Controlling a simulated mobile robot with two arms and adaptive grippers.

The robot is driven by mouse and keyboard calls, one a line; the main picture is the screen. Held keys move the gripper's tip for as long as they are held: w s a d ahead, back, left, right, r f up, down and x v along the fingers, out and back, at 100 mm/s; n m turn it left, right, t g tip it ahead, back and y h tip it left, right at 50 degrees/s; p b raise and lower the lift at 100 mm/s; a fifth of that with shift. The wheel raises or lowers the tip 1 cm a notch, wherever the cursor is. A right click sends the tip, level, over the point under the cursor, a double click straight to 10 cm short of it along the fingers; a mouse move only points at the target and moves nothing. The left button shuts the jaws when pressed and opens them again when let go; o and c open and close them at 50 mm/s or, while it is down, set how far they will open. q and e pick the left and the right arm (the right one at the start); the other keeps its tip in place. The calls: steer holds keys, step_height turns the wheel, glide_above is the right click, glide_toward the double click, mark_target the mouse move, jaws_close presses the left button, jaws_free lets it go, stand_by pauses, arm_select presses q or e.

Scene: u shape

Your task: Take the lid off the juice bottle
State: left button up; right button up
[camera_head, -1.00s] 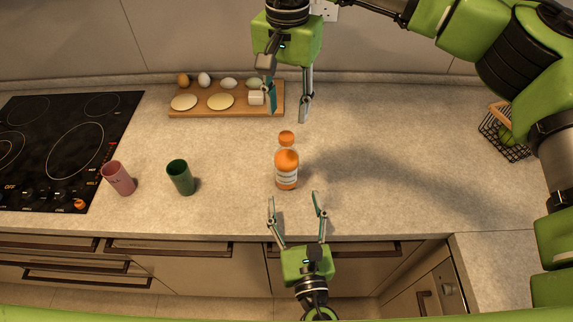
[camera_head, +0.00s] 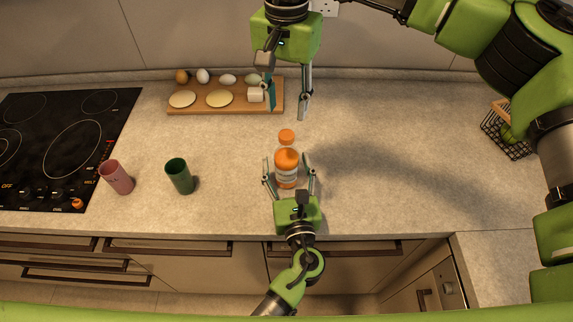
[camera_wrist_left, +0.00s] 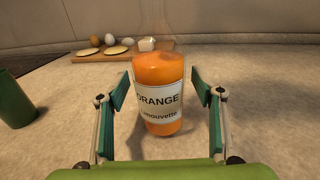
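The juice bottle (camera_head: 286,160) stands upright on the counter, clear with orange juice and a white "ORANGE" label. Its orange lid (camera_head: 287,136) is on top. My left gripper (camera_head: 286,161) is open, with one finger on each side of the bottle. The left wrist view shows the bottle (camera_wrist_left: 160,78) between the fingers, with a gap on each side; the lid is out of that picture. My right gripper (camera_head: 287,109) is open and empty, pointing down above the counter, behind the lid in the head view.
A wooden board (camera_head: 193,108) with eggs, flat round pieces and a white block lies at the back wall. A green cup (camera_head: 180,178) and a pink cup (camera_head: 116,178) stand left, near the black stove (camera_head: 60,145). A wire basket (camera_head: 507,132) is at right. The counter right of the bottle is clear.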

mark_target(286, 134)
arm_select(q)
steer(key=shift+s, duration=0.1)
jaws_close()
arm_select(e)
steer(key=m, duration=0.4)
steer(key=shift+m, duration=0.4)
steer(key=m, duration=0.5)
steer(key=shift+s+m, duration=0.1)
steer(key=shift+m, duration=0.3)
steer(key=m, duration=0.5)
steer(key=shift+m, duration=0.3)
steer(key=m, duration=0.9)
steer(key=shift+m, duration=0.4)
steer(key=m, duration=0.3)
steer(key=shift+m, duration=0.4)
steer(key=m, duration=0.5)
steer(key=shift+m, duration=0.3)
steer(key=m, duration=0.4)
steer(key=shift+m, duration=0.3)
steer(key=shift+f, duration=4)
